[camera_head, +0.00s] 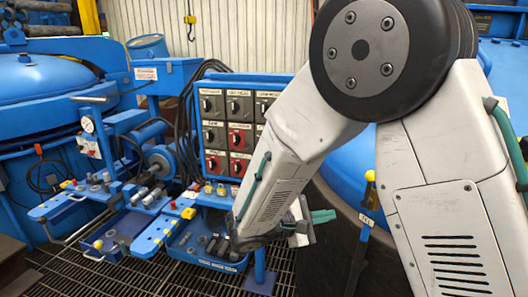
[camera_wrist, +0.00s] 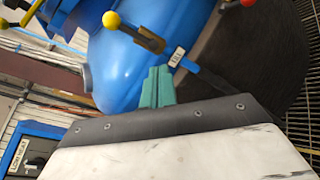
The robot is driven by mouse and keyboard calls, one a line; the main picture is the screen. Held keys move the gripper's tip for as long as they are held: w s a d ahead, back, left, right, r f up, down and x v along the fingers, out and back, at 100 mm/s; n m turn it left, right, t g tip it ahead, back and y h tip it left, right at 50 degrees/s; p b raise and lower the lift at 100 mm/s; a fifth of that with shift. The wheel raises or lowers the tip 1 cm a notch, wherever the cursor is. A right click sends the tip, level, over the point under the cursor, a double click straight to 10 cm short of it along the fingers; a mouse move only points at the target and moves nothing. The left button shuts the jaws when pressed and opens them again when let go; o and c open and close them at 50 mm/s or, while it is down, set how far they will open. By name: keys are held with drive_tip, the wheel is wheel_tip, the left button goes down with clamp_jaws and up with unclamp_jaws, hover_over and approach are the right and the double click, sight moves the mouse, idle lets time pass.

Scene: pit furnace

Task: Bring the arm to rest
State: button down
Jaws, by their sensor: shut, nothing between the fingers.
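My arm fills the right half of the head view, its grey links folded at a dark round joint. My gripper (camera_head: 322,216) shows there as a small teal piece, partly hidden behind the lower link. In the wrist view its teal fingers (camera_wrist: 157,88) are shut together with nothing between them. They point toward a blue rounded vessel (camera_wrist: 135,55), and I cannot tell how far away it is.
A switch panel (camera_head: 238,105) stands behind the arm, with a blue bench (camera_head: 150,238) of fittings at left. A lever with a yellow knob (camera_head: 370,176) stands near the gripper; a yellow-knobbed handle (camera_wrist: 111,19) shows in the wrist view. Dark floor grating (camera_head: 75,270) lies below.

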drive_tip(key=s+d+r+m+g+y, duration=0.1)
drive_tip(key=s+d+r+m+y, duration=0.1)
drive_tip(key=s, duration=0.6)
drive_tip(key=s+d+r+m+g+y, duration=0.1)
drive_tip(key=s+d+r+m+y, duration=0.1)
drive_tip(key=s+r+m+y, duration=0.2)
drive_tip(key=s+d+r+m+g+y, duration=0.1)
drive_tip(key=s+r+m+y, duration=0.3)
drive_tip(key=s+y, duration=0.5)
drive_tip(key=s+d+m, duration=0.1)
drive_tip(key=s+m, duration=0.1)
drive_tip(key=s, duration=0.3)
drive_tip(key=shift+s+d+m+y, duration=0.2)
drive_tip(key=shift+d+m+y, duration=0.1)
drive_tip(key=shift+d+y, duration=0.1)
